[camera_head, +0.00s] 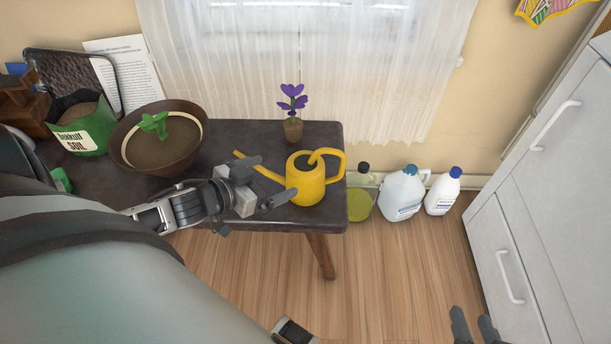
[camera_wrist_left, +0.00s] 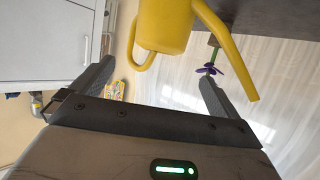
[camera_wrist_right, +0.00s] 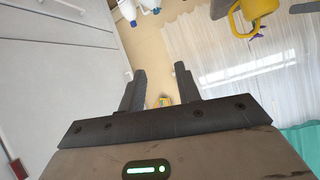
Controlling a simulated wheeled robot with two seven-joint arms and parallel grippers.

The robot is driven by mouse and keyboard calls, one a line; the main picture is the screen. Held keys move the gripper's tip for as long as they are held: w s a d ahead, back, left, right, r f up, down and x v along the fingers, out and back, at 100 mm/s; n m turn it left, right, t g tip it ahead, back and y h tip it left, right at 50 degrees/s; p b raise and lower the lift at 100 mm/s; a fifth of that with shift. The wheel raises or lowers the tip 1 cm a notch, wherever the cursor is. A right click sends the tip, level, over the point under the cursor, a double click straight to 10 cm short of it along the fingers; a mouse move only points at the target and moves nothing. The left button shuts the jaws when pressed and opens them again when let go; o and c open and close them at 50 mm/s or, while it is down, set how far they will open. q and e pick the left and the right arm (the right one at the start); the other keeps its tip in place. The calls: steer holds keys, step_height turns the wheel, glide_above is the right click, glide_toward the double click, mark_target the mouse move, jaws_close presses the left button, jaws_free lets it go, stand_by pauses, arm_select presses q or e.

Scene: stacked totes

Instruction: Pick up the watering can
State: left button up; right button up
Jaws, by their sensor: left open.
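The yellow watering can (camera_head: 305,184) stands upright at the right end of the dark table (camera_head: 240,139), its spout pointing left and its handle to the right. My left gripper (camera_head: 268,178) is open in front of the can, with its fingers close to the can body. In the left wrist view, the can (camera_wrist_left: 166,24) lies ahead between and beyond the open fingers (camera_wrist_left: 155,85); I cannot tell if they touch it. My right gripper (camera_head: 474,325) is open and empty at the lower right, over the floor. The can also shows in the right wrist view (camera_wrist_right: 258,8).
A potted purple flower (camera_head: 293,129) stands behind the can. A brown bowl planter (camera_head: 160,150) and a green soil bag (camera_head: 84,125) are on the table's left. Bottles, including a white jug (camera_head: 402,195), stand on the floor right of the table. White drawers (camera_head: 540,200) are at right.

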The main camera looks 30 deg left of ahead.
mark_target(299, 167)
arm_select(q)
steer(key=b+x, duration=0.1)
steer(key=x, duration=0.5)
steer(key=shift+w+f, duration=0.15)
steer(key=shift+w+d+f+b, duration=0.2)
steer(key=shift+w+b, duration=0.15)
steer(key=shift+w, duration=0.05)
steer(key=b+x, duration=0.1)
steer(key=x, duration=0.3)
steer(key=shift+w+f+b, duration=0.1)
steer(key=shift+f+b, duration=0.25)
steer(key=shift+f, duration=0.05)
steer(key=shift+w, duration=0.2)
steer(key=c, duration=1.6)
steer(key=shift+w+r, duration=0.1)
steer(key=shift+r, duration=0.05)
steer(key=c, duration=0.3)
arm_select(e)
step_height(299, 167, down, 7)
steer(key=w+a+g, duration=0.1)
steer(key=shift+a+g+y, duration=0.3)
arm_select(q)
steer(key=shift+r, duration=0.1)
arm_select(e)
steer(key=shift+w, duration=0.1)
